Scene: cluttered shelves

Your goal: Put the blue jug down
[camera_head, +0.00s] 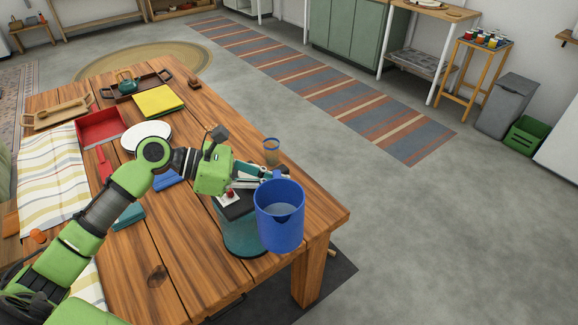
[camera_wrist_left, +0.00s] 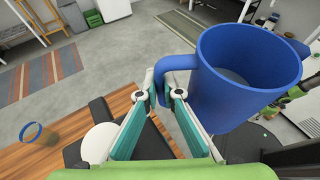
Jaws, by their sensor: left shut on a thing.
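The blue jug (camera_head: 280,222) is in the air by the near right corner of the wooden table (camera_head: 185,285), with its open top upward. In the left wrist view the jug (camera_wrist_left: 238,85) fills the upper right, its handle toward my gripper. My left gripper (camera_head: 266,176) is shut on the handle. Its two fingers show in the left wrist view (camera_wrist_left: 163,97), one on each side of the handle. I cannot tell how high the jug's base is above the table, or whether it is over the tabletop or past its edge. My right gripper is not in view.
A teal container with a dark top (camera_head: 240,238) stands just left of the jug, partly hidden by it. A tan cup with a blue rim (camera_head: 271,151) stands beyond the gripper. A white plate (camera_head: 147,136) and red tray (camera_head: 100,127) lie farther back. The near middle tabletop is bare.

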